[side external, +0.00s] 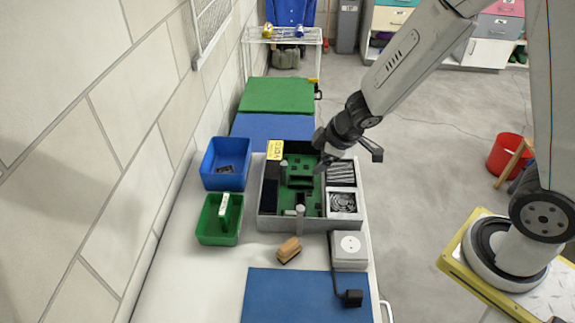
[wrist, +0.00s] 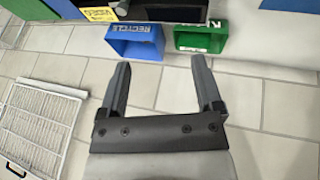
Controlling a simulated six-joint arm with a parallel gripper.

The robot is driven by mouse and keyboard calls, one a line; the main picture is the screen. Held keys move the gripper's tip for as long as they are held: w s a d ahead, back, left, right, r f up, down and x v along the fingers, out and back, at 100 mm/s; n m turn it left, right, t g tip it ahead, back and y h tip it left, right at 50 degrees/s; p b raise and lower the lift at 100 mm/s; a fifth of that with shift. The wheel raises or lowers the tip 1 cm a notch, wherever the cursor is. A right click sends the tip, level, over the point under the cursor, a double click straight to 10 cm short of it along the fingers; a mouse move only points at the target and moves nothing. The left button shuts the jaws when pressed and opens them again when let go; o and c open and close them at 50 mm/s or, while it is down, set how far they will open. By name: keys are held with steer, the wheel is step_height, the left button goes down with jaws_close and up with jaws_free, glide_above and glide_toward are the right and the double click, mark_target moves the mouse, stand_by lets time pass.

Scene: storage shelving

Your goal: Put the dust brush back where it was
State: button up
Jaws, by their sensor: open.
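The dust brush (side external: 289,250), with a tan wooden back and dark bristles, lies on the white tabletop in the side view. It is between the grey tray and the blue mat. It does not show in the wrist view. My gripper (wrist: 160,72) is open, with nothing between its two fingers in the wrist view. In the side view it is above the back right part of the grey tray, well apart from the brush; its fingertips are hard to make out there.
The grey tray (side external: 262,222) holds a green circuit board and other parts. A blue bin (side external: 214,182) and a green bin (side external: 212,239) stand along the wall. A white box (side external: 349,249) with a cable sits right of the brush. The blue mat (side external: 290,300) is mostly clear.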

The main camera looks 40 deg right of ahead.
steer(key=s+d+r+m+g, duration=0.1)
steer(key=s+r+m, duration=0.1)
steer(key=s+m, duration=0.2)
steer(key=s+d+r+m+g, duration=0.1)
steer(key=s+m+g, duration=0.1)
steer(key=s+m, duration=0.2)
steer(key=shift+s+d+r+m+h, duration=0.35)
steer(key=shift+s+d+m+h, duration=0.05)
steer(key=shift+s, duration=1.25)
